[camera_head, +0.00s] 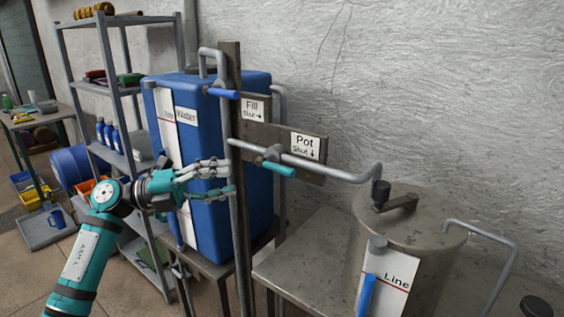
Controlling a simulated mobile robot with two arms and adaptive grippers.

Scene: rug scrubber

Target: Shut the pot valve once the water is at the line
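The pot valve has a teal lever (279,169) lying nearly level along the pipe, under a sign (306,146) reading "Pot" and "Shut" with a down arrow. The metal pot (425,235) stands at the right. Its card (398,270) reads "Line" and has a red line. Blue shows in the sight tube (366,295), its top close to the red line; I cannot tell exactly whether they meet. My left gripper (231,177) is open, fingers spread, in front of the blue water tank (258,133) and left of the teal lever, apart from it. My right gripper is not in view.
A blue fill lever (223,93) sits by a "Fill" sign (252,107) above. An upright post (241,240) and pipes stand close to my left gripper. Grey shelves (117,91) and a blue drum (75,168) are at the left. The bench (310,260) is partly bare.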

